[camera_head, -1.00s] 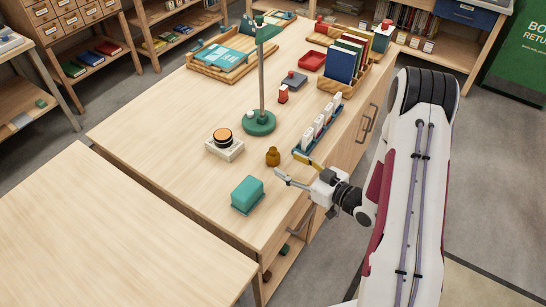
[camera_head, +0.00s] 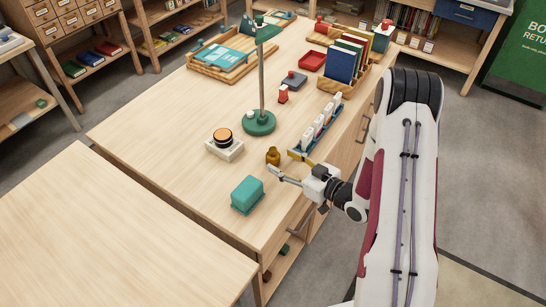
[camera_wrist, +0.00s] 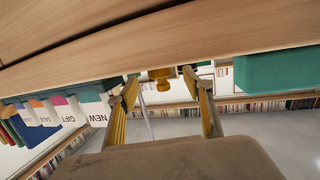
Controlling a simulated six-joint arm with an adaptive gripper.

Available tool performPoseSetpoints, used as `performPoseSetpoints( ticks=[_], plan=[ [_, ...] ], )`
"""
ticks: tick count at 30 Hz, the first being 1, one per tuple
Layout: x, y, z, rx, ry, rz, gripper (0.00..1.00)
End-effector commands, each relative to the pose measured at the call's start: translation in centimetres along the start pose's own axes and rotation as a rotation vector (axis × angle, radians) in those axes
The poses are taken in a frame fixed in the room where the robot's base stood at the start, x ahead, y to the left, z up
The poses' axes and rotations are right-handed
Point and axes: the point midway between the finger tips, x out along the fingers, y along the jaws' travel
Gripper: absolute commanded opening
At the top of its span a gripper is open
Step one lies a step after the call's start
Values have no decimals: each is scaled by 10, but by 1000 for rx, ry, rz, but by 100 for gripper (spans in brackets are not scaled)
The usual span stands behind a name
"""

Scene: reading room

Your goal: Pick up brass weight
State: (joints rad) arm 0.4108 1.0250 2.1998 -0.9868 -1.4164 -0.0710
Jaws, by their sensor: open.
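The brass weight (camera_head: 273,156) is a small knobbed, golden-brown piece standing on the wooden table (camera_head: 170,135). My gripper (camera_head: 281,164) is open and empty, its fingers pointing left at table height just in front of the weight. In the wrist view, which shows the room upside down, the brass weight (camera_wrist: 161,78) appears between the two spread fingertips of my gripper (camera_wrist: 160,84), beyond them. I see no contact with the weight.
A teal box (camera_head: 247,193) sits left and nearer. A blue rack of white cards (camera_head: 317,130) stands right behind one finger. A green-based stand (camera_head: 259,123) and a white block with an orange-topped disc (camera_head: 224,146) are farther back. The table's left side is clear.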

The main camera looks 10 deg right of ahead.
Motion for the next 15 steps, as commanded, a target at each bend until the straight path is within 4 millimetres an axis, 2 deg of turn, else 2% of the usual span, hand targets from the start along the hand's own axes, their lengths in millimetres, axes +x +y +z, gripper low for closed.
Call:
performPoseSetpoints(
  ticks=[5,15],
  plan=[
    [9,-2,1,0,-1,-4,51],
    [43,-2,2,-1,0,-2,51]
  ],
)
